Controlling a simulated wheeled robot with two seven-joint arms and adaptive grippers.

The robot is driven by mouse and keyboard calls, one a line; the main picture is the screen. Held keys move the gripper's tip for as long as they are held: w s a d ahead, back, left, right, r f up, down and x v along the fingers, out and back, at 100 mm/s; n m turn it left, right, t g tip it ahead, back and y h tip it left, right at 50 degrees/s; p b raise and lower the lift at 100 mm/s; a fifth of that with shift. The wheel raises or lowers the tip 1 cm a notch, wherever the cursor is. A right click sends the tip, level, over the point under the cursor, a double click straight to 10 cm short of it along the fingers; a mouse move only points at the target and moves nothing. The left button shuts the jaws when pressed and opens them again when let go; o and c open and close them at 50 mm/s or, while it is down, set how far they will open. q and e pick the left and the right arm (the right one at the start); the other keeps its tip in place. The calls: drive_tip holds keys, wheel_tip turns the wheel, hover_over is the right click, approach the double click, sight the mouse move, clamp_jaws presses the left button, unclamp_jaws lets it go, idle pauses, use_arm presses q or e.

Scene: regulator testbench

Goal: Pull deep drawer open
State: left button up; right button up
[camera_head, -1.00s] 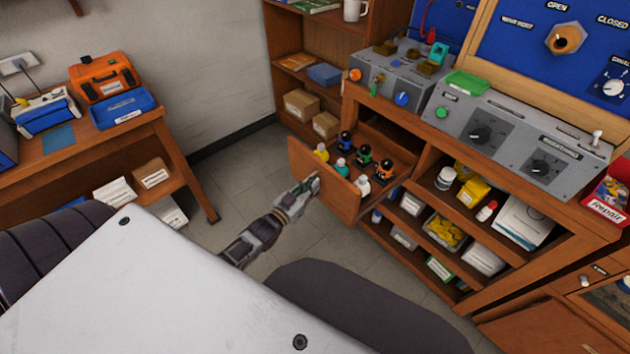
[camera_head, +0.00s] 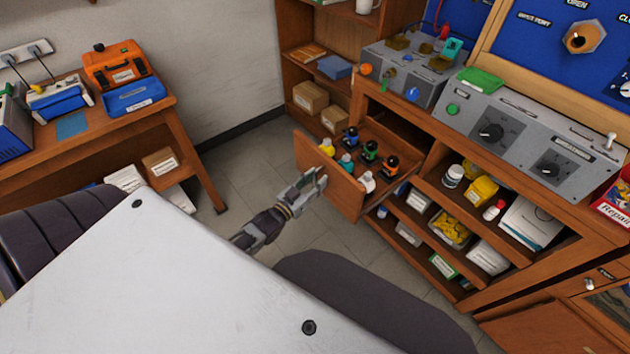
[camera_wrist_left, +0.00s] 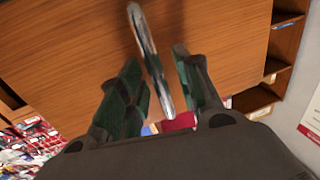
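The deep drawer (camera_head: 330,182) stands pulled out of the wooden bench in the head view, with several small bottles (camera_head: 369,151) inside. Its wooden front fills much of the left wrist view (camera_wrist_left: 205,25), with a shiny metal bar handle (camera_wrist_left: 145,40) on it. My left gripper (camera_head: 318,180) is at the outer face of the drawer front. In the left wrist view its two fingers (camera_wrist_left: 162,90) are spread, one on each side of the handle, with gaps visible. The handle is hard to make out in the head view. My right gripper is not in view.
Open shelves (camera_head: 418,222) with boxes and bins are right of the drawer. Grey control panels (camera_head: 530,140) top the bench. A side table (camera_head: 150,118) with an orange case (camera_head: 115,65) stands at the left. Floor (camera_head: 235,180) is clear between them.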

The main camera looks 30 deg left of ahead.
use_arm(q)
drive_tip(key=shift+s, duration=0.1)
drive_tip(key=s+a, duration=0.1)
drive_tip(key=s, duration=1)
drive_tip(key=shift+s+a, duration=0.3)
drive_tip(key=shift+a, duration=0.1)
idle(0.4)
idle(0.4)
